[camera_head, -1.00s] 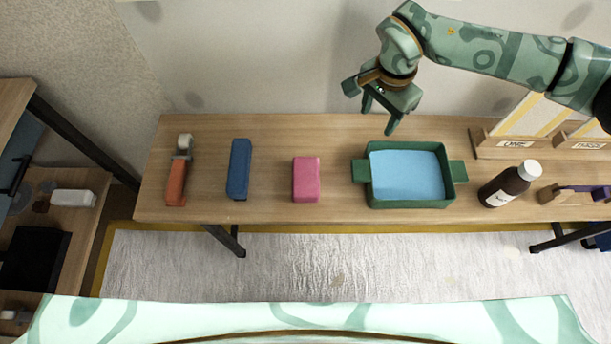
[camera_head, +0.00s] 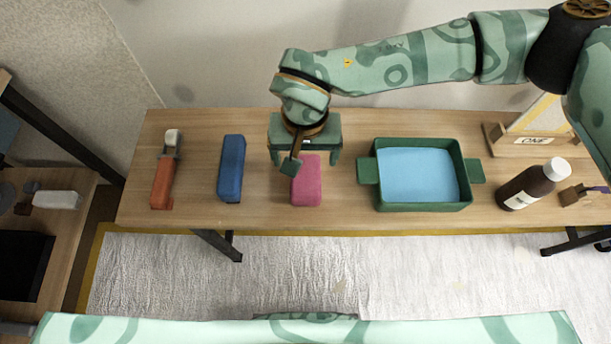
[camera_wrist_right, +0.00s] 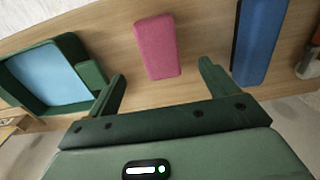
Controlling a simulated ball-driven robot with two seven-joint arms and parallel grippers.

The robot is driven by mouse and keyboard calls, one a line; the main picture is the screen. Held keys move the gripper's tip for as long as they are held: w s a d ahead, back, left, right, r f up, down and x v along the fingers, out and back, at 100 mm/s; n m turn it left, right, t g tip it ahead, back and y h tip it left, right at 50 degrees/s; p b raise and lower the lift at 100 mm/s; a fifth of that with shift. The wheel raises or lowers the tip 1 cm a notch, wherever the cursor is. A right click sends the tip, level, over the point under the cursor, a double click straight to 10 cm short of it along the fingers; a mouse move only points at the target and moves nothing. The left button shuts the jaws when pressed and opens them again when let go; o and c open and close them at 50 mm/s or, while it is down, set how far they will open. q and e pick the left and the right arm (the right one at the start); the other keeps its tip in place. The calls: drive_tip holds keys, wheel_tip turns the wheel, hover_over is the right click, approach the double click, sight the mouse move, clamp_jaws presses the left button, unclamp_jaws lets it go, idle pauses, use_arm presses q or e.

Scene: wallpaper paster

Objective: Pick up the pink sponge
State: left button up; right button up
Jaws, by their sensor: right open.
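The pink sponge (camera_head: 306,182) lies on the wooden table, between the blue block and the green tray. It also shows in the right wrist view (camera_wrist_right: 157,46), ahead of and between the two fingers. My right gripper (camera_head: 305,160) is above the table at the sponge's far end. Its fingers are apart with nothing between them, and they show in the right wrist view (camera_wrist_right: 163,80) too. The gripper hides the sponge's far end in the head view. My left gripper does not show.
A blue block (camera_head: 232,168) and an orange tool (camera_head: 162,182) lie left of the sponge. The green tray (camera_head: 468,172) with blue liquid stands right of it, then a brown bottle (camera_head: 526,187). A wooden holder (camera_head: 500,142) is at the back right.

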sight(306, 175)
wheel_tip(306, 175, down, 5)
drive_tip(key=shift+r+b, duration=0.1)
drive_tip(key=shift+b, duration=0.6)
wheel_tip(306, 175, down, 3)
drive_tip(key=shift+d+f+b, duration=0.1)
drive_tip(key=shift+f+b, duration=0.1)
drive_tip(key=shift+b, duration=0.95)
drive_tip(key=shift+w+f+b, duration=0.15)
drive_tip(key=shift+f+b, duration=0.15)
drive_tip(key=shift+f, duration=0.4)
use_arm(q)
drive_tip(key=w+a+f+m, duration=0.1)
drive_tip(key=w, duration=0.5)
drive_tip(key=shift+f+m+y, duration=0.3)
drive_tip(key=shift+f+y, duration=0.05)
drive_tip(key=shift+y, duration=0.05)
use_arm(e)
drive_tip(key=c, duration=1.1)
